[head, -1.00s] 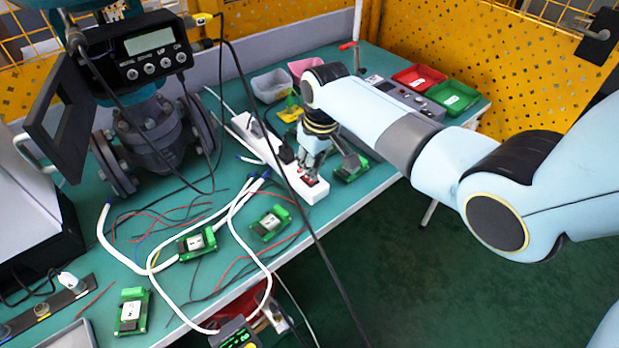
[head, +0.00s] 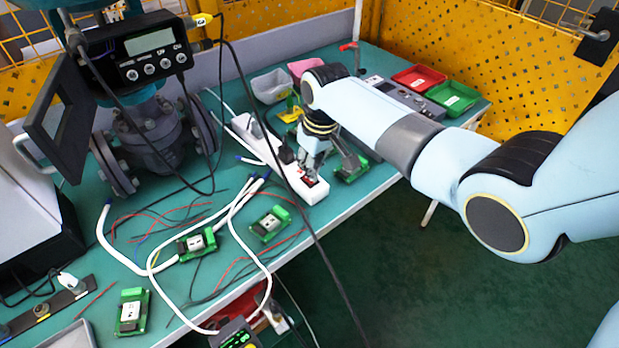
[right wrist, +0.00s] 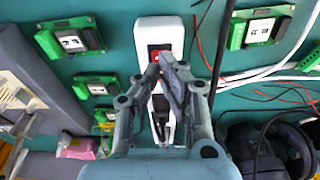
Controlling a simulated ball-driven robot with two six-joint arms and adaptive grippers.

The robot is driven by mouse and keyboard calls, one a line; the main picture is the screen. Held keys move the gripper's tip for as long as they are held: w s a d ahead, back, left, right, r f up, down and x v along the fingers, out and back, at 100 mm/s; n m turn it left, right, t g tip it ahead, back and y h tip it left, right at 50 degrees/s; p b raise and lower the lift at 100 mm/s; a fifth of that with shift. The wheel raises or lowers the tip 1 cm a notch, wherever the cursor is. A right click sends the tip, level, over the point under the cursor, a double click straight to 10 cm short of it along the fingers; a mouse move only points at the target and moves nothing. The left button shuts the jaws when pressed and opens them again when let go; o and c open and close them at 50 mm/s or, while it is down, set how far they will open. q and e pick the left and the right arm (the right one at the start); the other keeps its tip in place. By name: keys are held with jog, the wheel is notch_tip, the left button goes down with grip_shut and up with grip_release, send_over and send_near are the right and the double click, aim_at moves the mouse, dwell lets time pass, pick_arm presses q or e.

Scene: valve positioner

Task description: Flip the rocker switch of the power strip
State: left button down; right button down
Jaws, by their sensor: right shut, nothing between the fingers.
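The white power strip (head: 263,143) lies on the green bench and runs from the back toward the front edge. Its red rocker switch (head: 310,181) is at the near end and partly hidden by my right gripper (head: 309,177). In the right wrist view the strip (right wrist: 159,24) runs down the middle, with the red rocker (right wrist: 154,52) just past the fingertips. My right gripper (right wrist: 163,62) is shut with nothing between its fingers, its tips at or very near the rocker; contact cannot be told. My left gripper is not in view.
Black plugs (head: 287,154) sit in the strip close behind the gripper. Green circuit boards (head: 271,223) and loose wires lie around it. A dark cable crosses in front of the strip. Red (head: 419,78) and green (head: 453,96) bins stand at the back right.

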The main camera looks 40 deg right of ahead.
jog(key=shift+f+b, duration=0.7)
jog(key=shift+f, duration=0.4)
dwell(0.4)
notch_tip(320, 180, up, 7)
jog(key=p, duration=0.8)
jog(key=shift+r, duration=0.1)
dwell(0.4)
